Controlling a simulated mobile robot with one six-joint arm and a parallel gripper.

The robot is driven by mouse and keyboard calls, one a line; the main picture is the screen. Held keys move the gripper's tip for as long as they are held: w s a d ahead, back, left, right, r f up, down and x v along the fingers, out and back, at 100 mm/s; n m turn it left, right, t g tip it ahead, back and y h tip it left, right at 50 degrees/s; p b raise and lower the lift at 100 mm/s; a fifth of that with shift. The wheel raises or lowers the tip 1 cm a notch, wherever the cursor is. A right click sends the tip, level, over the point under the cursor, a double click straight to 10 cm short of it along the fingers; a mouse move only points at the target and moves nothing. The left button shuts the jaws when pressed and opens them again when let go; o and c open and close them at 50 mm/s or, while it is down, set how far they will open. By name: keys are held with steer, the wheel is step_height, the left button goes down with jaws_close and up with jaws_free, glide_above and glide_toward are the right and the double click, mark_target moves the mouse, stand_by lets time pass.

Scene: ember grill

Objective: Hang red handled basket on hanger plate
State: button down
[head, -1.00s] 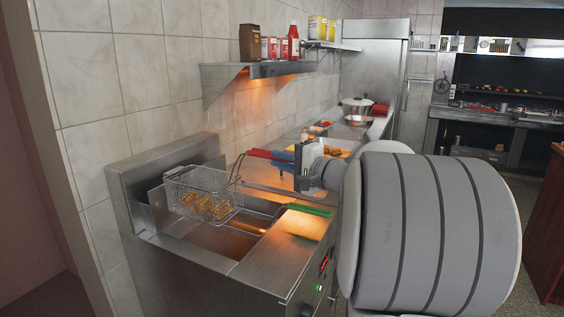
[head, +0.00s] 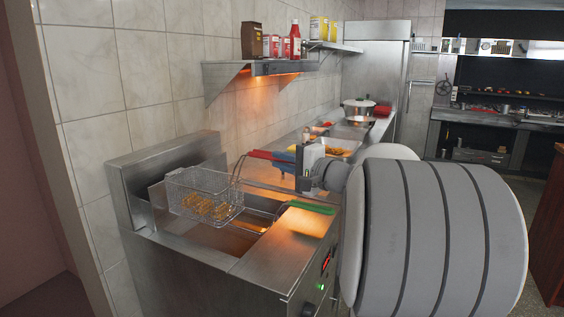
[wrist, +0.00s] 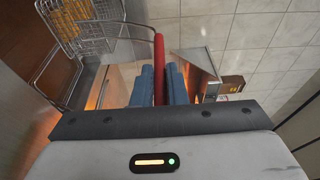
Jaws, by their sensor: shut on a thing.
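The red handled basket (head: 203,196), a wire basket with golden fries in it, is in the air above the fryer in the head view. Its red handle (wrist: 158,68) runs between the blue fingers of my gripper (wrist: 159,86) in the wrist view, and they are shut on it. My gripper also shows in the head view (head: 286,164), to the right of the basket. An upright metal plate (head: 158,203), which looks like the hanger plate, stands at the fryer's back, just left of the basket. I cannot tell whether the basket touches it.
A second basket with a green handle (head: 312,208) sits low in the fryer (head: 205,248), below and right of the held one. A steel shelf (head: 222,83) with bottles and boxes is on the tiled wall above. A counter with food pans runs back behind my gripper.

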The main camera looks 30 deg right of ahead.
steer(key=shift+f+b, duration=0.5)
steer(key=shift+b, duration=0.15)
steer(key=c, duration=1.4)
jaws_free()
steer(key=shift+o, duration=0.2)
steer(key=v, duration=0.8)
steer(key=s+a+f+n+g+y+p, duration=0.1)
steer(key=s+a+f+n+g+p, duration=0.2)
steer(key=a, duration=0.5)
steer(key=s+a+f+n+g+p, duration=0.1)
steer(key=a+f+g, duration=0.2)
steer(key=a+g, duration=0.3)
steer(key=s+a+f+n+g+h+p, duration=0.2)
steer(key=s+f+n+h+p, duration=0.1)
steer(key=s, duration=0.4)
steer(key=s+a+f+n+g+h+p, duration=0.3)
steer(key=s+f+n+h, duration=0.1)
steer(key=s, duration=0.4)
steer(key=shift+n+h, duration=0.5)
steer(key=shift+n, duration=0.7)
steer(key=shift+a+f, duration=0.1)
steer(key=shift+f, duration=0.05)
